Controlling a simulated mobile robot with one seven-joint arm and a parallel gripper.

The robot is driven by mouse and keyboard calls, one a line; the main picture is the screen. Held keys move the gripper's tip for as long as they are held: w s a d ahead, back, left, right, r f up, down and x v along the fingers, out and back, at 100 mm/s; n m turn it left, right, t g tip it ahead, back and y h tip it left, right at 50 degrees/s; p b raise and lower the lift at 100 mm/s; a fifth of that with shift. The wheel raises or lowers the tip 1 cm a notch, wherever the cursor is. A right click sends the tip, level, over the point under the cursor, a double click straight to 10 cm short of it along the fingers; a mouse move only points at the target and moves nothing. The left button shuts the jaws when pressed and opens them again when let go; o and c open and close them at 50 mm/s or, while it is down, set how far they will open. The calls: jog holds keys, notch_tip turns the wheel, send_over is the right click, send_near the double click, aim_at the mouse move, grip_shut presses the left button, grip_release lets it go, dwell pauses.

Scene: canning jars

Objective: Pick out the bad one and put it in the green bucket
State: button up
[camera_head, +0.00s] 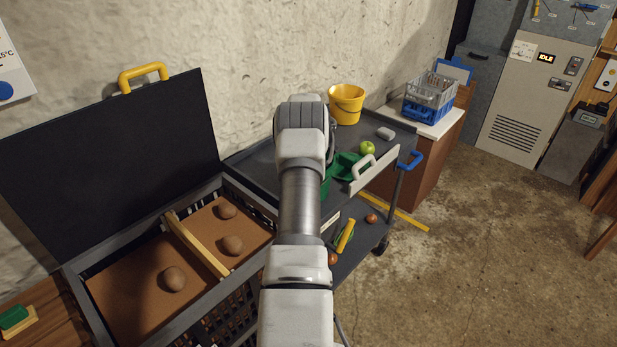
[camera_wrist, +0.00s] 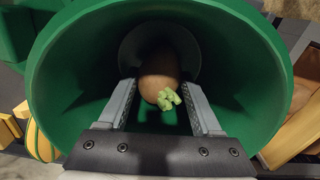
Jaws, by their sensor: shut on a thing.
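My gripper (camera_wrist: 161,88) is shut on a brown potato (camera_wrist: 157,82) with pale green sprouts. The gripper and the potato are inside the mouth of the green bucket (camera_wrist: 75,85), whose rim surrounds them in the wrist view. In the head view my arm hides the gripper, the held potato and most of the bucket. Several plain brown potatoes lie in the open crate (camera_head: 240,282) at the left: one potato (camera_head: 173,279) left of the wooden divider, another (camera_head: 232,245) and a third (camera_head: 227,211) right of it.
A dark cart (camera_head: 255,172) stands against the wall. It carries a yellow bucket (camera_head: 346,106), a green apple (camera_head: 367,148), a green object (camera_head: 346,166) and a white handled piece (camera_head: 375,173). Its lower shelf holds small items. A blue-grey basket (camera_head: 430,97) stands behind.

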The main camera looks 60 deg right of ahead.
jog(key=shift+f+b, duration=0.7)
jog(key=shift+f, duration=0.35)
dwell(0.4)
dwell(0.4)
jog(key=o, duration=0.9)
jog(key=shift+r, duration=0.1)
notch_tip(320, 180, up, 17)
jog(key=shift+r+p, duration=0.15)
jog(key=shift+p, duration=0.25)
